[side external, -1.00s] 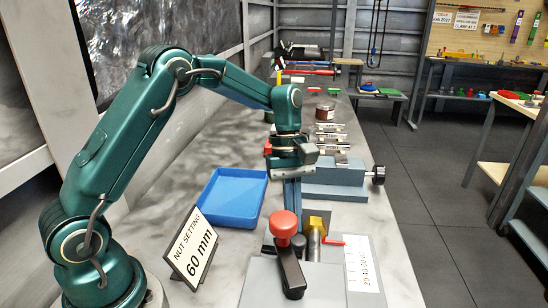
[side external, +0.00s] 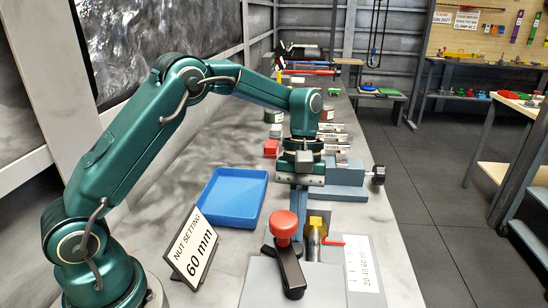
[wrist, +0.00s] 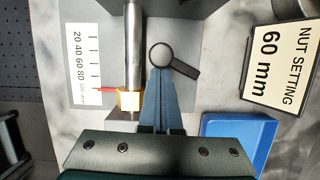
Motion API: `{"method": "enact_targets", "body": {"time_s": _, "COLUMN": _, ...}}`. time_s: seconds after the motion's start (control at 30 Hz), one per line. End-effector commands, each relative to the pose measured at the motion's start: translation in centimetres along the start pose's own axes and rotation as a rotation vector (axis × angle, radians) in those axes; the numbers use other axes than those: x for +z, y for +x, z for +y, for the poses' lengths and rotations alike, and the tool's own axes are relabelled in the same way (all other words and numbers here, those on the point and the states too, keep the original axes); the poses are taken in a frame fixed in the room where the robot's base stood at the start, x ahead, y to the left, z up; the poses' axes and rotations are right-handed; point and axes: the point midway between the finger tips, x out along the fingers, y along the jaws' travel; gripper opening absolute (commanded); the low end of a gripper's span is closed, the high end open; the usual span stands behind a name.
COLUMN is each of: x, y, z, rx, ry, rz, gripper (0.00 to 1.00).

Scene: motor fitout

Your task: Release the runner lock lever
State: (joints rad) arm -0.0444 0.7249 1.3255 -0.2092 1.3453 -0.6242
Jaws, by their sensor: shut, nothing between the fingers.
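The lock lever is a black bar (side external: 290,272) with a red knob (side external: 283,225) above it, on a grey plate at the near end of the bench. In the wrist view the lever (wrist: 185,69) is a dark bar with a round, grey-centred end; no red shows on it there. My gripper (wrist: 161,72) points down, its blue fingers together and empty. Its tips appear right beside the lever's round end in the wrist view; I cannot tell if they touch. In the side view my gripper (side external: 298,205) is behind the knob, its tips hidden.
A metal rod with a yellow nut (wrist: 129,101) and red pointer lies left of the fingers in the wrist view, beside a scale card (wrist: 84,60). A blue tray (side external: 232,198) and a "NUT SETTING 60 mm" sign (side external: 194,246) stand on the side view's left.

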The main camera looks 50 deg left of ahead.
Motion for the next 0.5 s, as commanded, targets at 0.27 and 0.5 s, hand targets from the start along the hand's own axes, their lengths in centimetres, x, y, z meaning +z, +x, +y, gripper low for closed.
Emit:
{"method": "enact_targets", "body": {"time_s": 0.27, "x": 0.9, "y": 0.3, "z": 0.1, "rx": -0.051, "ry": 0.152, "rz": 0.0, "gripper": 0.0}}
{"method": "enact_targets", "body": {"time_s": 0.5, "x": 1.2, "y": 0.4, "z": 0.1, "rx": -0.071, "ry": 0.212, "rz": -0.001, "gripper": 0.0}}
